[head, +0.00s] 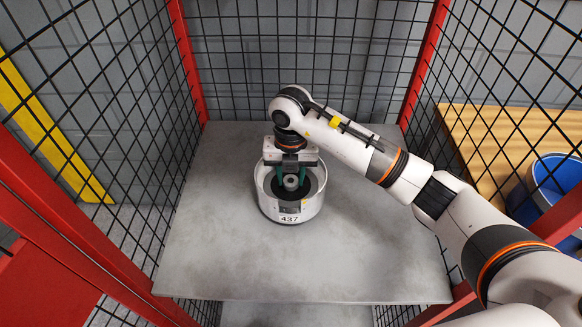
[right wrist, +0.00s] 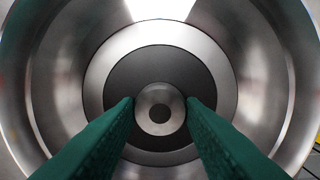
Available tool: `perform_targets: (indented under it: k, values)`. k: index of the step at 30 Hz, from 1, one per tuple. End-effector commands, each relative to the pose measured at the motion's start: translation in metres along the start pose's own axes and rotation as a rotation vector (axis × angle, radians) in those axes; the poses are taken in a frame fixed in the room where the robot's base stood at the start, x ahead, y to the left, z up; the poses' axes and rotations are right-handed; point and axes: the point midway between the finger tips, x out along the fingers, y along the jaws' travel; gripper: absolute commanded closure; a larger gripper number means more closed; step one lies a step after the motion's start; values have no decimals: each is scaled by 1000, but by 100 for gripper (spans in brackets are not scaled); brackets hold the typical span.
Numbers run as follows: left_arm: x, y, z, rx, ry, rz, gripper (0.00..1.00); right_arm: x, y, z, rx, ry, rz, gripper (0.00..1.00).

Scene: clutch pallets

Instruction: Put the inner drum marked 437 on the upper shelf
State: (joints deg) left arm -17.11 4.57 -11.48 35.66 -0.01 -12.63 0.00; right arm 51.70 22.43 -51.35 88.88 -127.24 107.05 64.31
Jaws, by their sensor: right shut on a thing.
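The inner drum marked 437 (head: 290,208) stands upright on a grey shelf board (head: 350,260) inside a red-framed cage. It is a round metal drum with an open top, a dark disc inside and a central hub. My right gripper (head: 291,180) reaches down into the drum from above. Its green fingers (right wrist: 160,112) are shut on the hub (right wrist: 160,90), one on each side, in the right wrist view. The drum appears to rest on the board. My left gripper is not in view.
Black mesh walls (head: 310,60) and red posts (head: 188,60) close in the board at the left, back and right. A wooden surface (head: 480,130) with a blue bin (head: 550,190) lies outside at the right. The board is clear around the drum.

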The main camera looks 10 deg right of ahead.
Motion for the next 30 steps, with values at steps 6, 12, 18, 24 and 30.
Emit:
perform_targets:
  k: [6,12,18,24,30]
  values:
    - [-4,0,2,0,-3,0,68,20,-1,-1,1,4,-4,100]
    - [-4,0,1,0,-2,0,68,22,-1,-2,0,7,-5,100]
    - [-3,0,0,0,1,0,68,28,0,0,1,0,1,58]
    - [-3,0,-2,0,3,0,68,28,0,0,1,-1,1,43]
    - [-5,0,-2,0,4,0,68,25,0,0,1,-1,1,43]
